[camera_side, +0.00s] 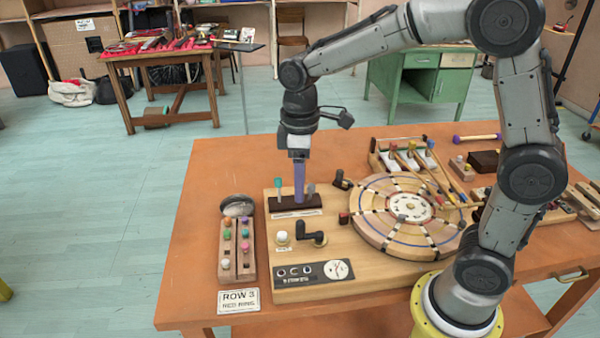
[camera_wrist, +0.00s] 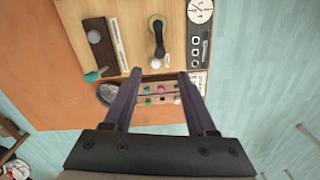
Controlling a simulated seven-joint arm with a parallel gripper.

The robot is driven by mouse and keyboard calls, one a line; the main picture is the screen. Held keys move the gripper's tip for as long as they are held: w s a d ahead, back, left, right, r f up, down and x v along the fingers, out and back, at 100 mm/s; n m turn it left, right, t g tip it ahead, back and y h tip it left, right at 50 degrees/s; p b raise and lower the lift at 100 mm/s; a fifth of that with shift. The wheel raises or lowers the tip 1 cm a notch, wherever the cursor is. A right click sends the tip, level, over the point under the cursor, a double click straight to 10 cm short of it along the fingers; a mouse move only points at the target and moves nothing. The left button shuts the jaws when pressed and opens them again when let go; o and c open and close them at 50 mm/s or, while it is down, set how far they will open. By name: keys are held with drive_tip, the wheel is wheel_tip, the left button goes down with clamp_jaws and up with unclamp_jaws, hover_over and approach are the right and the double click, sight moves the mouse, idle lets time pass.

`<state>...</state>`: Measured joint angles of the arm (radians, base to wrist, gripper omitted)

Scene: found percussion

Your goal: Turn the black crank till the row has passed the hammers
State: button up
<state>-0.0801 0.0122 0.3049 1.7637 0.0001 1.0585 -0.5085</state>
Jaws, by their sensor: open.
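The black crank (camera_side: 314,237) stands on the light wooden board, near its front left; the wrist view shows it from above (camera_wrist: 158,40). My gripper (camera_side: 299,200) points down with its fingers apart and nothing between them. In the side view its fingers overlap the dark lever block, behind the crank. In the wrist view its fingertips (camera_wrist: 159,75) lie just below the crank's handle end, apart from it. The round wooden wheel (camera_side: 385,235) bears coloured rings and dark pegs. Hammers (camera_side: 410,158) reach over its back right; their heads are partly hard to make out.
The dark lever block (camera_side: 310,203) has a teal handle and a grey one. A white button (camera_side: 282,238) sits beside the crank. A bead tray (camera_side: 228,262) stands left, by a "ROW 3" card (camera_side: 238,300). A dial panel (camera_side: 310,274) lies in front.

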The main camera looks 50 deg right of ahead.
sight(300, 222)
wheel_tip(300, 222, up, 2)
idle(0.8)
wheel_tip(300, 222, down, 14)
drive_tip(key=m, duration=1.3)
drive_tip(key=shift+f+m, duration=0.25)
drive_tip(key=shift+m, duration=0.05)
drive_tip(key=shift+c, duration=0.2)
clamp_jaws()
